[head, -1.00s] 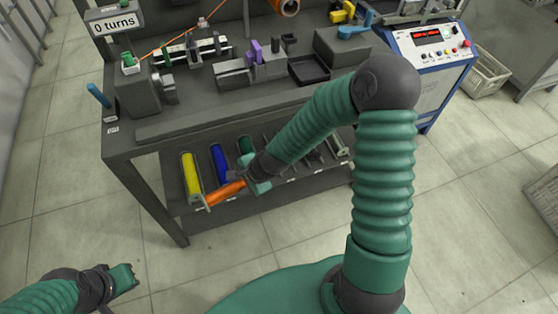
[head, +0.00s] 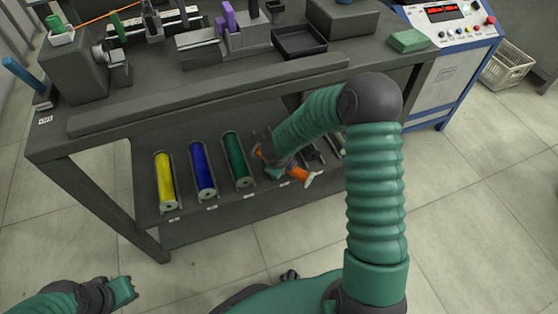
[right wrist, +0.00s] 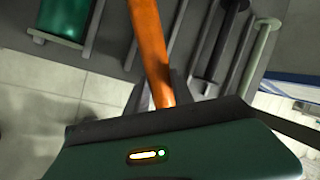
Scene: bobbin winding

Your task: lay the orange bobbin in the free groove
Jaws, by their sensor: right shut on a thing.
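The orange bobbin (head: 299,173) is held crosswise in my right gripper (head: 279,168) over the lower shelf, just right of the green bobbin (head: 238,158). Its pale end flange points down and right. In the right wrist view the orange bobbin (right wrist: 149,45) runs up from the jaws, slightly tilted against the groove rails (right wrist: 178,25). The free groove is mostly hidden by the gripper and bobbin; I cannot tell whether the bobbin touches it. My left gripper (head: 124,291) is empty at the lower left, away from the shelf; its jaw opening is unclear.
Yellow (head: 165,181) and blue (head: 202,170) bobbins lie in grooves to the left. A dark bobbin (right wrist: 222,40) and a grey-green one (right wrist: 262,50) lie to the right. The bench top (head: 160,112) overhangs the shelf (head: 225,225); its front leg (head: 105,210) stands at left.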

